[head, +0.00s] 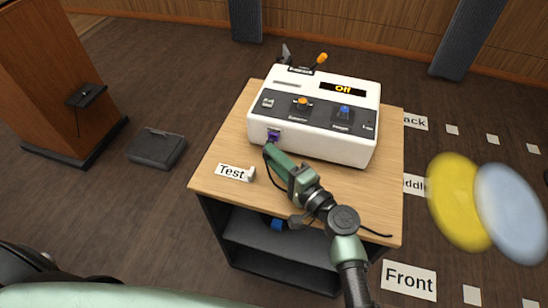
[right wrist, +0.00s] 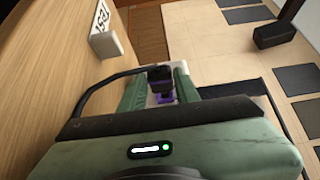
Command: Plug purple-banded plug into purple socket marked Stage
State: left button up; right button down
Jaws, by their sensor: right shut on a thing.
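The white console (head: 315,115) stands on the wooden table, with a purple socket (head: 273,136) low at the left of its front face. My right gripper (head: 271,150) reaches up to this socket from the front. In the right wrist view its green fingers (right wrist: 160,90) are shut on a dark plug (right wrist: 160,78) with purple showing by it (right wrist: 166,99). A black cable (right wrist: 98,88) loops away from the plug. The fingers hide the plug's tip, so I cannot tell whether it is in the socket. My left gripper is out of view.
A white "Test" sign (head: 235,173) stands on the table (head: 215,150) left of my right arm. The console carries orange and blue controls and an "Off" display (head: 343,89). A dark shelf (head: 270,245) is below. Yellow (head: 455,200) and pale blue discs show at right.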

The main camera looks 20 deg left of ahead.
jog(key=shift+w+b, duration=0.75)
jog(key=shift+w, duration=0.3)
dwell(1.4)
jog(key=shift+r, duration=0.2)
dwell(0.4)
jog(key=c, duration=1.1)
grip_release()
jog(key=shift+w, duration=0.1)
jog(key=shift+c, duration=0.2)
jog(key=shift+o, duration=1)
jog(key=shift+w+f, duration=0.1)
jog(key=shift+f, duration=0.05)
